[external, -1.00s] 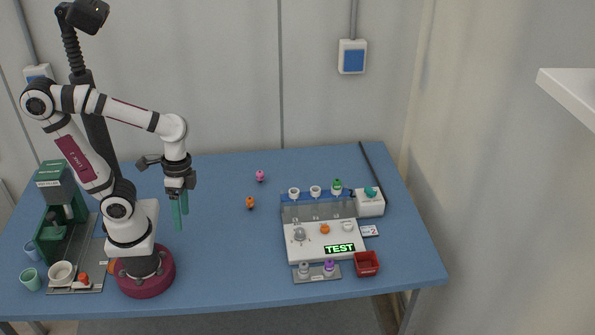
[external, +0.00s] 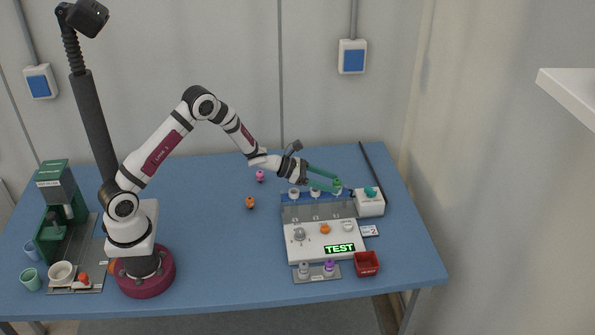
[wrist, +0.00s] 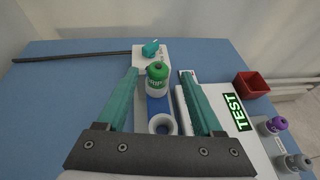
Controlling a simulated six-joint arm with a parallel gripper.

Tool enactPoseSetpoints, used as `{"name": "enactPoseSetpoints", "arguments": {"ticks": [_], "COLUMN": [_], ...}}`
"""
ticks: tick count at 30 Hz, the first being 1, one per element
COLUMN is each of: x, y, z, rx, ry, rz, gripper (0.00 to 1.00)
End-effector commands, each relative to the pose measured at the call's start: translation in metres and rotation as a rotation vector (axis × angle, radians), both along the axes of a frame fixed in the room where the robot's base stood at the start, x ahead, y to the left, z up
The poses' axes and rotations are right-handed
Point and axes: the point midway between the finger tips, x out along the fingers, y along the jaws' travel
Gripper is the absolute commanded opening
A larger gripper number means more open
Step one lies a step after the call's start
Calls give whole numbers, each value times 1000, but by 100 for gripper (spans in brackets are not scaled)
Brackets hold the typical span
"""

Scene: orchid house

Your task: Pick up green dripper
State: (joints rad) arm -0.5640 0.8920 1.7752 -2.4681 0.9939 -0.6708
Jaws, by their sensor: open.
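The green dripper (wrist: 157,77) has a green top and a white body with a green label. In the wrist view it stands upright at the far end of the rack, between the tips of my gripper (wrist: 160,82). The jaws are open, with a finger on either side and a gap to the dripper. In the external view my gripper (external: 325,180) reaches to the rack from the left, and the dripper's green top (external: 338,183) shows at the fingertips. Its lower part is partly hidden there.
White empty holders (external: 294,193) line the rack beside the dripper. A white box with a teal piece (external: 370,203) stands just beyond. The station panel (external: 320,246) with a TEST display, a red bin (external: 366,263) and a purple dripper (external: 329,268) lie nearer. Pink (external: 260,175) and orange (external: 250,202) drippers stand left.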

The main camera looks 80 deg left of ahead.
Motion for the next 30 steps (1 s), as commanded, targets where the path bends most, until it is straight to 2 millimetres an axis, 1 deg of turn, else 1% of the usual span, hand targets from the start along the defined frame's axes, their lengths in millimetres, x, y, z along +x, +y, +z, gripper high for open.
{"name": "enactPoseSetpoints", "arguments": {"ticks": [2,6,9,11,16,17,18,20,21,23,27,28,30], "x": [10,38,50,54,54,54,54,53,53,53,53,53,53], "y": [-2,-3,-6,-6,-6,-6,-6,-6,-6,-6,-6,-6,-6], "z": [-3,-10,-16,-16,-16,-16,-16,-16,-16,-16,-16,-16,-16], "rx": [1,2,2,2,1,1,1,2,2,2,2,2,2], "ry": [-1,-1,0,-1,0,0,0,0,0,0,0,0,0], "rz": [-3,-3,-4,-3,-2,-2,-2,-2,-2,-2,-3,-3,-3], "gripper": [68,68,68,68,68,64,57,46,39,28,3,0,0]}}
